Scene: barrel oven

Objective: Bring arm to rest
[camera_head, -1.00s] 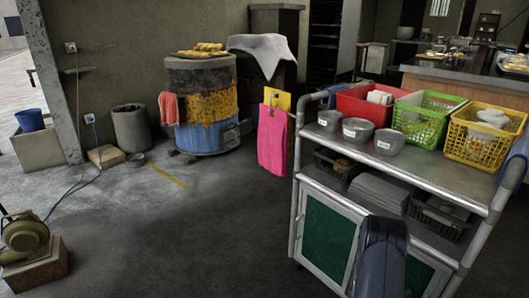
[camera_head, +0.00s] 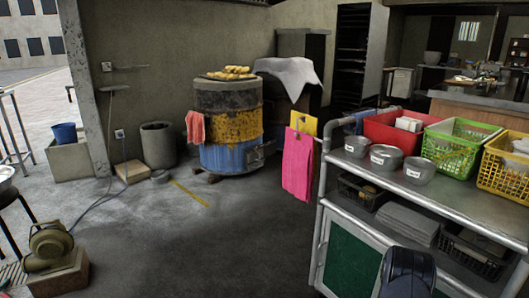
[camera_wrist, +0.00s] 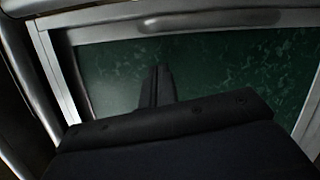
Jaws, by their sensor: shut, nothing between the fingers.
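My gripper (camera_wrist: 158,84) shows in the wrist view, its dark fingers together and empty. It is in front of the green cabinet panel (camera_wrist: 215,75) in its pale metal frame. I cannot tell whether it touches the panel. In the head view a dark part of my arm (camera_head: 407,272) shows at the lower right, before the trolley (camera_head: 448,190). The gripper's fingers are not visible there.
The trolley bears metal bowls (camera_head: 385,157), a red crate (camera_head: 392,130), a green basket (camera_head: 455,147) and a yellow basket (camera_head: 503,168). The barrel oven (camera_head: 230,125) stands further back. A blower (camera_head: 50,246) is at the lower left. The middle floor is open.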

